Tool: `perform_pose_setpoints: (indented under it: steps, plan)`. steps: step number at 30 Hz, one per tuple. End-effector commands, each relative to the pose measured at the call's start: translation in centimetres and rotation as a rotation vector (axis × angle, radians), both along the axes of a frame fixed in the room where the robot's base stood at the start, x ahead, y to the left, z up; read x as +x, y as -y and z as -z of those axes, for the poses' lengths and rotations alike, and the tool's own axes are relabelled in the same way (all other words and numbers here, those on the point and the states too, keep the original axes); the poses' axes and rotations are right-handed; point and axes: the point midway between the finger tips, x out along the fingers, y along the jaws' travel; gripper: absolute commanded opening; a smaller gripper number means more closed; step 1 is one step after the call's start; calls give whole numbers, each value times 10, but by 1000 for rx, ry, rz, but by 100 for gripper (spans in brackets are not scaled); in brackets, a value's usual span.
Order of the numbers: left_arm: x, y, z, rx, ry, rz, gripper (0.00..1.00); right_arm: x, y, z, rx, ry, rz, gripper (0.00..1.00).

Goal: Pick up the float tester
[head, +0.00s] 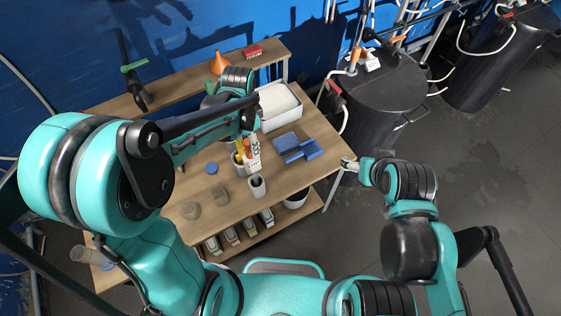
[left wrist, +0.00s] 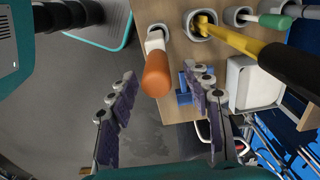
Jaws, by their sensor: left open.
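My left gripper (head: 251,136) hangs over the group of cups on the wooden table in the head view. In the left wrist view the left gripper (left wrist: 162,84) is open, its two jointed fingers apart. A white tool with a thick orange handle (left wrist: 156,72), perhaps the float tester, stands in a white cup and points up between the fingers. Neither finger clearly touches it. My right gripper (head: 349,163) is at the table's right edge in the head view; its fingers are too small to read.
A yellow and black tool (left wrist: 235,42) and a green-handled tool (left wrist: 272,20) stand in neighbouring cups.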

Motion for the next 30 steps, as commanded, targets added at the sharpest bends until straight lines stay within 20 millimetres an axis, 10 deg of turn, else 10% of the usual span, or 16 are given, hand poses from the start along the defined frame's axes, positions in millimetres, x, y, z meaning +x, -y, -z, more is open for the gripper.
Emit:
perform_pose_setpoints:
  steps: [18,26,30]
  plan:
    - [-4,-1,75,1,-4,7,50,0,0,2,0,0,0,72]
    - [-4,-1,79,1,-4,7,50,0,0,2,0,0,0,72]
    - [-4,-1,79,1,-4,6,18,0,0,2,0,0,0,72]
